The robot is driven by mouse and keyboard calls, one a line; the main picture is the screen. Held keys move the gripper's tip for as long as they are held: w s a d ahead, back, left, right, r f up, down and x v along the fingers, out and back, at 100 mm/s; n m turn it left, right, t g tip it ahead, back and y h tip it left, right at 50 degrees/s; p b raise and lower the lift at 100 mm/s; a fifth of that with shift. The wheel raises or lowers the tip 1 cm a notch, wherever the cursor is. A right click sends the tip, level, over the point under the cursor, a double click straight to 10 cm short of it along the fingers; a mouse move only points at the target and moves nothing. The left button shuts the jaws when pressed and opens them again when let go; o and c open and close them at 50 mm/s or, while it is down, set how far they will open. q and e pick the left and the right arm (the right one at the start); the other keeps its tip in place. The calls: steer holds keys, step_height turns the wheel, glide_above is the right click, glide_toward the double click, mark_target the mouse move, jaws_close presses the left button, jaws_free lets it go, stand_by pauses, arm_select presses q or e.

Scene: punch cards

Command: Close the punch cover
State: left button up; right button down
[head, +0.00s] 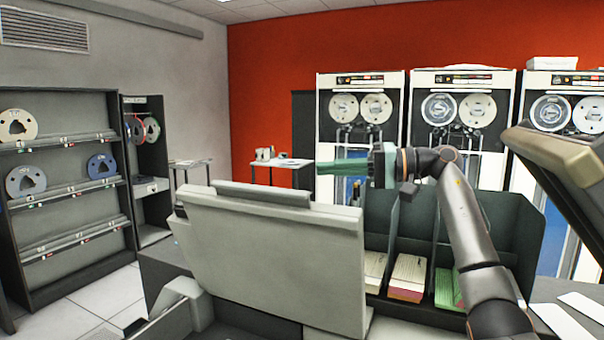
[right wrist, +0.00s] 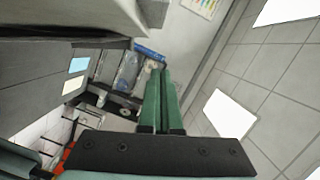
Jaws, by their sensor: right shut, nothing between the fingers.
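The punch cover (head: 270,255) is the large beige panel at the centre of the head view. It stands raised and tilted, with a dark grey strip along its top edge. My right gripper (head: 322,167) has green fingers that point left, just above the cover's upper right corner in the picture. A gap shows between fingers and cover; I cannot judge their depth apart. In the right wrist view the green fingers (right wrist: 160,70) lie together, shut and empty. A grey surface shows at the upper left there; I cannot tell if it is the cover. My left gripper is not in view.
A dark card rack (head: 400,225) with card stacks (head: 408,275) stands right of the cover, under my right arm. A beige tilted panel (head: 570,160) juts in at the right. Tape cabinets (head: 360,105) line the back. Open floor (head: 85,305) shows at lower left.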

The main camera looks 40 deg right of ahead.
steer(key=x, duration=0.3)
steer(key=p+x, duration=0.1)
steer(key=x, duration=0.2)
steer(key=s+a+p+x, duration=0.1)
steer(key=x, duration=0.3)
steer(key=shift+s+a+f, duration=0.1)
steer(key=shift+f, duration=0.15)
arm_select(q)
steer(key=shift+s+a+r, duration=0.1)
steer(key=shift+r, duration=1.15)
arm_select(e)
steer(key=shift+s+a+f, duration=0.2)
steer(key=shift+s+a, duration=0.1)
steer(key=shift+a, duration=0.15)
steer(key=shift+s+a+f, duration=0.15)
steer(key=shift+s+a, duration=0.2)
steer(key=shift+a, duration=0.1)
